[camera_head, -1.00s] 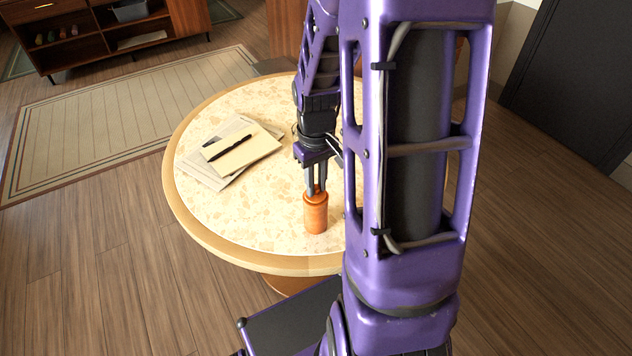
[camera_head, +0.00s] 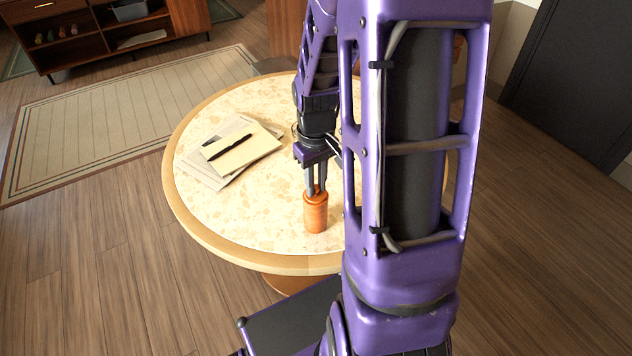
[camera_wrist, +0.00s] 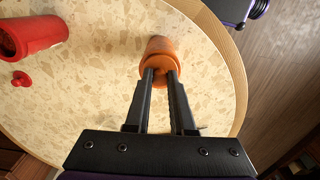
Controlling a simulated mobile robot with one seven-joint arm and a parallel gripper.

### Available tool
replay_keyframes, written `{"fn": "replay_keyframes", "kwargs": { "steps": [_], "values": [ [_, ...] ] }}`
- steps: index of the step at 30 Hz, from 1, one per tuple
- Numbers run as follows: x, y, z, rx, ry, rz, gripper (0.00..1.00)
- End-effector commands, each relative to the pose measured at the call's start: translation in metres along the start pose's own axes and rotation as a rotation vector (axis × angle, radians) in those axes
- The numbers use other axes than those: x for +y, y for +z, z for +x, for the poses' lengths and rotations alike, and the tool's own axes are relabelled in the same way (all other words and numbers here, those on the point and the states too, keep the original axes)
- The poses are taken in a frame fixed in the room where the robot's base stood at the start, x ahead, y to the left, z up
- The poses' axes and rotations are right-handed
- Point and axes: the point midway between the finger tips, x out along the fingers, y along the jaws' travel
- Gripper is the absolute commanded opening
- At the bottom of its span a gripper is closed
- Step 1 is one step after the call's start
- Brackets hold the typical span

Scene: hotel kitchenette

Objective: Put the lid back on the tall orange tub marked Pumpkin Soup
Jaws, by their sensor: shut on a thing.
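The tall orange tub (camera_head: 316,217) stands upright on the round table near its front edge. It also shows in the wrist view (camera_wrist: 158,46). My gripper (camera_head: 316,188) is above the tub with its fingers pointing down. In the wrist view my gripper (camera_wrist: 160,73) is shut on the orange lid (camera_wrist: 155,66), at the tub's mouth. The lid appears to sit on or just over the rim; I cannot tell if it is fully seated. The tub's label cannot be read in either view.
A red tub (camera_wrist: 35,36) lies on the table in the wrist view, with a small red lid (camera_wrist: 20,79) beside it. Papers (camera_head: 215,165) and a notepad with a pen (camera_head: 240,152) lie at the table's left. The tabletop (camera_head: 245,215) between them and the orange tub is clear.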

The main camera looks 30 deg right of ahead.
Motion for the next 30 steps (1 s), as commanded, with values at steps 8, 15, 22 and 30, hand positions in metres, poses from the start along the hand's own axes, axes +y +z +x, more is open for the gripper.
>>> {"fn": "replay_keyframes", "kwargs": {
  "steps": [8,15,22,30],
  "values": [
    [0.0,-0.0001,0.0004,0.0,0.0,0.0,0.0],
    [0.0,-0.0001,0.0004,0.0,0.0,0.0,0.26],
    [0.0,-0.0001,0.0004,0.0,0.0,0.0,0.57],
    [0.0,-0.0001,0.0004,0.0,0.0,0.0,0.77]
  ]
}}
